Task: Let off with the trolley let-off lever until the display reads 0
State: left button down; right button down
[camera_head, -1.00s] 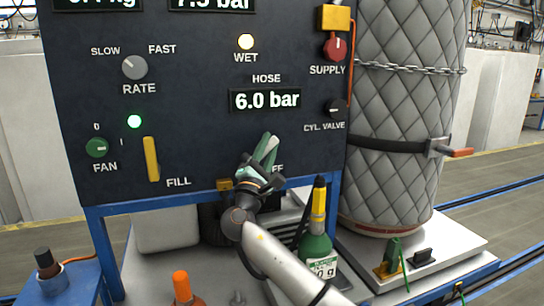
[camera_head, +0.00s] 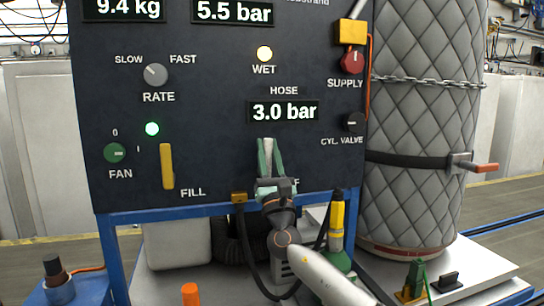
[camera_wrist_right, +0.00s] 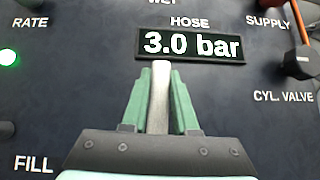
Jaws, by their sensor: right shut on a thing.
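The hose display (camera_head: 283,111) on the dark panel reads 3.0 bar; it also shows in the right wrist view (camera_wrist_right: 190,46). Below it, my right gripper (camera_head: 268,146) is shut on the grey let-off lever (camera_wrist_right: 158,95), which stands upright between the green fingers (camera_wrist_right: 157,100). The label under the lever is mostly hidden by my gripper; only its last letter shows in the head view. My left gripper is not in view.
The yellow fill lever (camera_head: 167,166) is left of my gripper, the cylinder valve knob (camera_head: 352,122) right. A quilted cylinder (camera_head: 420,130) stands right of the panel.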

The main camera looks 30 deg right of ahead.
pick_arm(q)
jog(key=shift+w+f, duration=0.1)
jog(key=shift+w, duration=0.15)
pick_arm(e)
jog(key=shift+a+f+n+t+y, duration=0.1)
jog(key=shift+a+n+t+y, duration=0.05)
jog(key=shift+n+y, duration=0.4)
jog(key=shift+a+n+t+y, duration=0.1)
jog(key=shift+n+t+y, duration=0.05)
jog(key=shift+n+y, duration=0.4)
jog(key=c, duration=1.1)
grip_release()
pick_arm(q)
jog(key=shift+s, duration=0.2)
pick_arm(e)
jog(key=o, duration=0.4)
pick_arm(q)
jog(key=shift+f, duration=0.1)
